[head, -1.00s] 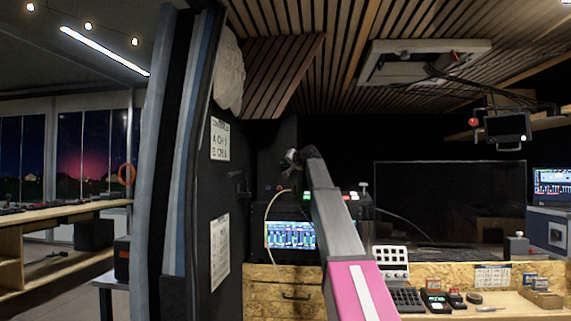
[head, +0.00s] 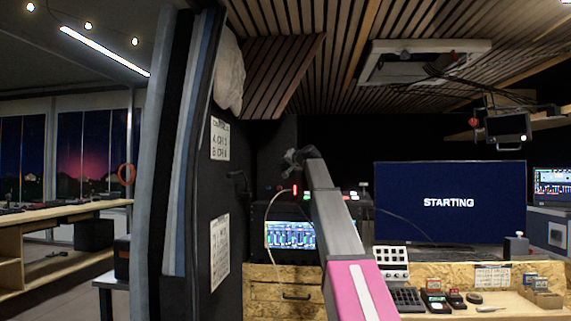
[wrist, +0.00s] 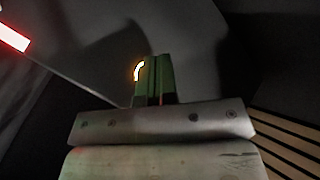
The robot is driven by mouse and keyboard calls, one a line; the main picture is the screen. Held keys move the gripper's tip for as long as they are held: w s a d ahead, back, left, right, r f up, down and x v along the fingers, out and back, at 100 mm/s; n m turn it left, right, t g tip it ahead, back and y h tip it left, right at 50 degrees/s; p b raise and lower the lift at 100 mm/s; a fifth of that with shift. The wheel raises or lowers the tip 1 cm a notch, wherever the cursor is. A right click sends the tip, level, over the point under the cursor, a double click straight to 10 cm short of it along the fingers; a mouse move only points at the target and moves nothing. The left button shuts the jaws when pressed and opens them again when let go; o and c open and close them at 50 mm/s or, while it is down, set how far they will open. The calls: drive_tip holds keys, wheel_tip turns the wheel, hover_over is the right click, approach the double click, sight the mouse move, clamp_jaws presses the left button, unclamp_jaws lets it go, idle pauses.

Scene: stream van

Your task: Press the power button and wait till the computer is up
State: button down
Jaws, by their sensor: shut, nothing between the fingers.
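The large monitor (head: 450,225) at the back right is lit dark blue and reads "STARTING". My gripper (head: 298,157) is at the end of my raised arm, in front of the dark back wall. In the wrist view its green fingers (wrist: 155,62) are shut with nothing between them. A glowing ring (wrist: 138,70), apparently the lit power button, shows at the left edge of the fingertips. The fingers hide most of it, and I cannot tell whether they touch it. A red-lit strip (wrist: 12,38) glows at the upper left there.
A wooden desk (head: 410,265) below holds a white button pad (head: 391,260), a keypad (head: 407,299) and small boxes. A mixer screen (head: 289,235) is lit beside my arm. A dark door panel with paper sheets (head: 220,250) stands at left. A small camera monitor (head: 506,127) hangs at right.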

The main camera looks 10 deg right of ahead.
drive_tip(key=s, duration=0.2)
drive_tip(key=s+a, duration=0.1)
drive_tip(key=s, duration=0.1)
drive_tip(key=shift+s+a, duration=0.15)
drive_tip(key=shift+s, duration=0.25)
idle(0.9)
